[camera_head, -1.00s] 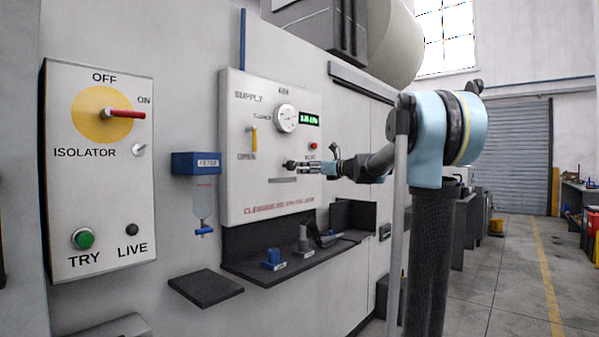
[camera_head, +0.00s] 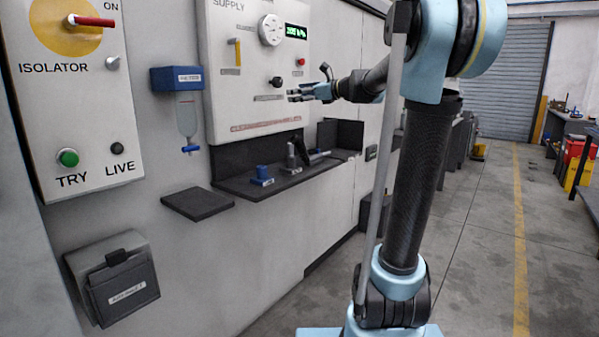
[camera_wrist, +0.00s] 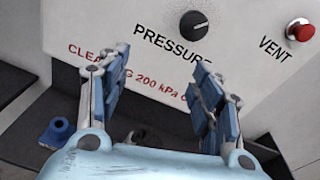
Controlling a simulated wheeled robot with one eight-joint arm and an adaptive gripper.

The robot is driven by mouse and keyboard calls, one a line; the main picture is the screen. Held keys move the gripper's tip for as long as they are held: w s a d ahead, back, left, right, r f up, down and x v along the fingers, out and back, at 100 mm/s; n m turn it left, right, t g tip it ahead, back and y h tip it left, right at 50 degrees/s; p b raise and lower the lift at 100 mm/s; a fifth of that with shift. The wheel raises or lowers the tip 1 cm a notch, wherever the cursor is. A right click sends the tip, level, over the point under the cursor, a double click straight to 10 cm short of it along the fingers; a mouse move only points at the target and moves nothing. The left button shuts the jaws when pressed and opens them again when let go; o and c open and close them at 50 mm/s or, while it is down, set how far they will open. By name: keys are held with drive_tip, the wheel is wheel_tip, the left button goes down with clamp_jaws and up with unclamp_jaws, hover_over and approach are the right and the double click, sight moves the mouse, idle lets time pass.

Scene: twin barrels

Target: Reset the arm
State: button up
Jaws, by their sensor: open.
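My gripper (camera_head: 301,95) is in front of the white supply panel (camera_head: 220,100), below and right of the black pressure knob (camera_head: 276,82). In the wrist view my gripper (camera_wrist: 160,95) is open, its blue-padded fingers spread with nothing between them. The pressure knob (camera_wrist: 194,25) shows beyond the fingertips, apart from them, and the red vent button (camera_wrist: 300,30) is to its right. The round gauge (camera_head: 271,30) and a green-lit display (camera_head: 296,31) are higher on the panel.
A dark shelf (camera_head: 235,187) under the panel holds a blue fitting (camera_head: 262,175) and grey tools. A filter (camera_head: 177,78) and the isolator panel (camera_head: 75,140) are at left. A small dark ledge (camera_head: 198,204) juts out below the filter. Open floor (camera_head: 480,240) lies at right.

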drive_tip(key=s+d+f+n+g+h, duration=0.25)
drive_tip(key=s+f+n, duration=0.35)
drive_tip(key=s+f, duration=0.55)
drive_tip(key=s+d+f+n+g+h, duration=0.25)
drive_tip(key=s+f+n, duration=0.45)
drive_tip(key=s+f, duration=0.45)
drive_tip(key=s+d+f+n+g+h, duration=0.1)
drive_tip(key=s+d+f+n+h, duration=0.3)
drive_tip(key=s+d+f, duration=0.3)
drive_tip(key=s+d+f+n+g+h, duration=0.1)
drive_tip(key=s+d+f+n+h, duration=0.3)
drive_tip(key=s+f, duration=0.7)
wheel_tip(320, 180, down, 3)
drive_tip(key=d+n, duration=0.1)
drive_tip(key=d, duration=0.1)
drive_tip(key=shift+s+d+n+g+h, duration=0.3)
drive_tip(key=shift+s+d+n, duration=0.1)
drive_tip(key=shift+w+f, duration=0.15)
drive_tip(key=shift+w, duration=0.3)
